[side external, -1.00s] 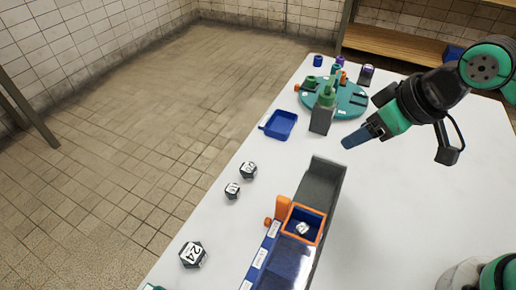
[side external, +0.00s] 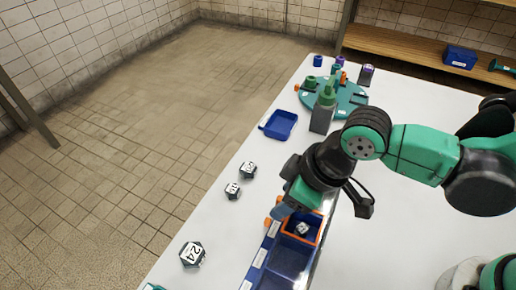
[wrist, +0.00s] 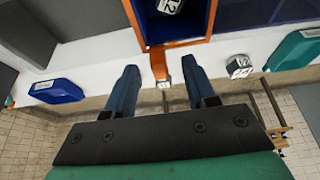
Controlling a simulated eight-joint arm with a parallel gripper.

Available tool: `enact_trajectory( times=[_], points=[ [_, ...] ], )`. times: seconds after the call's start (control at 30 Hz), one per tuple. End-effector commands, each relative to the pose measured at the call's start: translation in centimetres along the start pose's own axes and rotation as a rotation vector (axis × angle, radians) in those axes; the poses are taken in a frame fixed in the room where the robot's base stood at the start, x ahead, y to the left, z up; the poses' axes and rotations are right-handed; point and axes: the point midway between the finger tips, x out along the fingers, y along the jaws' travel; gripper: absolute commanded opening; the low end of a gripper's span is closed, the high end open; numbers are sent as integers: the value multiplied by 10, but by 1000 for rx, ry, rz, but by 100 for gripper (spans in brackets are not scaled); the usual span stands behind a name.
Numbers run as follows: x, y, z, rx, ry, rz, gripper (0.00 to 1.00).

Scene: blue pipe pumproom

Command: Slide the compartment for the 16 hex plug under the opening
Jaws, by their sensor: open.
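The blue sliding tray (side external: 283,262), with labelled compartments, lies in a long grey channel on the white table. An orange frame, the opening (side external: 318,238), sits over one compartment, and it also shows in the wrist view (wrist: 146,45). A dark plug (wrist: 170,6) with a white face, seemingly marked 12, lies in that compartment. The compartment for 16 cannot be picked out. An orange tab (wrist: 159,66) projects from the framed end towards me. My gripper (wrist: 162,78) is open, its two blue fingers on either side of the tab, apparently not touching it. It hides part of the channel in the side view (side external: 282,212).
Loose hex plugs lie left of the channel: one marked 24 (side external: 192,254), two smaller ones (side external: 232,190) (side external: 248,170).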

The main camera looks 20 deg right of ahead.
Motion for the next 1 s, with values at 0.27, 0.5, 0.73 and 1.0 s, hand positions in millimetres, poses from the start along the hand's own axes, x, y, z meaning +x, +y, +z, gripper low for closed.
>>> enact_trajectory(
  times=[0.27,0.5,0.73,1.0],
  points=[
    [4,0,0,0,0,0,50],
    [4,0,0,0,0,0,10],
    [4,0,0,0,0,0,0],
    [4,0,0,1,0,0,0]
  ],
)
